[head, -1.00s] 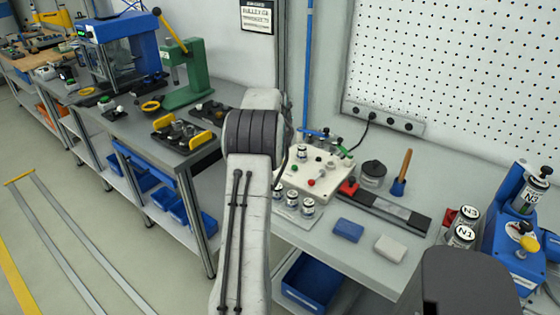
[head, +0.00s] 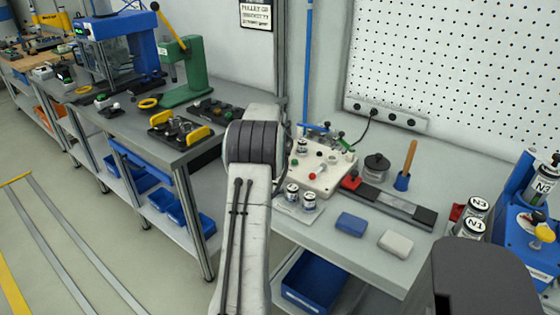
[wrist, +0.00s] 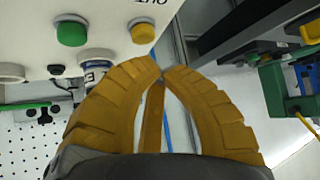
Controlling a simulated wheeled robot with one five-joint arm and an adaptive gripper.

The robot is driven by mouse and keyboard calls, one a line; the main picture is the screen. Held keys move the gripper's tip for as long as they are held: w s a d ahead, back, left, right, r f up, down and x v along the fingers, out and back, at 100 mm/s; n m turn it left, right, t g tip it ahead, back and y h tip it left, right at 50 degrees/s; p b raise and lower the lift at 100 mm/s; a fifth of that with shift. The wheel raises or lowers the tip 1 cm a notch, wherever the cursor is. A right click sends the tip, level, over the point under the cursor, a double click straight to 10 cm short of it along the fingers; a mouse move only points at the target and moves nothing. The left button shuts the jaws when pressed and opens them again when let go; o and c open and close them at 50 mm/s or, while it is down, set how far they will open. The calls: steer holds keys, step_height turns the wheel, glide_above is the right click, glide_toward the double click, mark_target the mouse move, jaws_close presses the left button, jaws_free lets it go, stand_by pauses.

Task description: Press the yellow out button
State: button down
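In the wrist view, the yellow button (wrist: 143,30) sits on a white panel (wrist: 105,12), with upside-down lettering that seems to read OUT beside it. A green button (wrist: 71,32) is to its left on the same panel. My gripper (wrist: 160,72) has orange ribbed fingers whose tips come together with nothing held between them. The tips are just below the yellow button in the picture, with a gap between. In the head view my gripper is hidden behind my arm. A white box with small buttons (head: 326,180) stands on the bench there; I cannot make out the yellow button on it.
Two white canisters stand by the box's front. A blue block (head: 351,224), a pale block (head: 396,243) and a wooden-handled tool (head: 407,165) lie or stand to the right. A blue machine (head: 530,240) is at far right.

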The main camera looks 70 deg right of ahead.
steer(key=shift+f, duration=0.3)
stand_by(1.4)
steer(key=shift+f+b, duration=0.3)
steer(key=shift+b, duration=0.2)
steer(key=shift+f+b, duration=0.5)
steer(key=shift+f, duration=0.15)
stand_by(0.9)
steer(key=shift+r, duration=0.15)
steer(key=shift+r+p, duration=0.7)
steer(key=shift+r, duration=0.2)
steer(key=shift+r+p, duration=1.75)
steer(key=shift+r, duration=0.8)
